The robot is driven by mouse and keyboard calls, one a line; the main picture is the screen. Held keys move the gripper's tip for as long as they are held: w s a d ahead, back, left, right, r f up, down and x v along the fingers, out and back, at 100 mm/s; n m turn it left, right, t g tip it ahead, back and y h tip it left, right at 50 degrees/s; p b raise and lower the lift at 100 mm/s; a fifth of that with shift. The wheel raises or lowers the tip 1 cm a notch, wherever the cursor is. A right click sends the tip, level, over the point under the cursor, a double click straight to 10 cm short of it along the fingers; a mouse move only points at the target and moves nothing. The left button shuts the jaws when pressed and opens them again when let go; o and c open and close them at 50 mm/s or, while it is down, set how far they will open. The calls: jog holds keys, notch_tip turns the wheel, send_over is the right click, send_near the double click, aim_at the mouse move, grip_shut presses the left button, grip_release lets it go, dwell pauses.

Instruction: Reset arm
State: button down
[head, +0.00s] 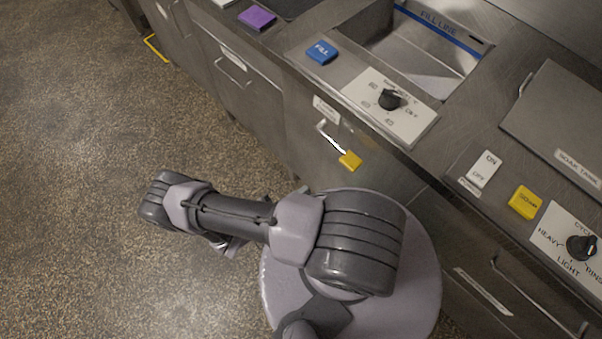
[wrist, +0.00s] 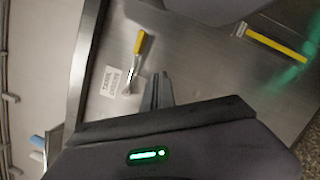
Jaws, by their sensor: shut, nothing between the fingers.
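My gripper shows in the wrist view (wrist: 160,88), its two dark fingers together with nothing between them. In that view it is in front of the steel cabinet front (wrist: 180,50), just right of a door handle with a yellow end (wrist: 138,45); I cannot tell the gap. In the head view my arm is folded low over the floor beside the counter, and the gripper is mostly hidden beneath it.
The counter has a basin (head: 430,55), a blue FILL button (head: 322,52), a dial (head: 391,99), a yellow button (head: 524,202) and a second dial (head: 581,247). The cabinet handle (head: 340,143) sticks out near my arm. The speckled floor (head: 80,200) at left is clear.

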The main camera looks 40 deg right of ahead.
jog(key=shift+w+r, duration=0.1)
jog(key=w+a+r+m+g+y, duration=0.2)
jog(key=w+a+r+m+y, duration=0.15)
jog(key=r+y, duration=0.45)
jog(key=w+a+r+m+g+y, duration=0.2)
jog(key=w+a+r+m+y, duration=0.15)
jog(key=r, duration=0.75)
jog(key=s+a+r+m+t+y, duration=0.1)
jog(key=r+t+y, duration=0.4)
jog(key=r, duration=0.6)
jog(key=s+a+r+m+t+y, duration=0.1)
jog(key=s+a+r+t+y, duration=0.3)
jog(key=r+t, duration=0.3)
notch_tip(320, 180, up, 6)
jog(key=shift+s+a+f+t+y, duration=0.2)
jog(key=shift+s+t+y, duration=0.1)
jog(key=shift+y, duration=0.15)
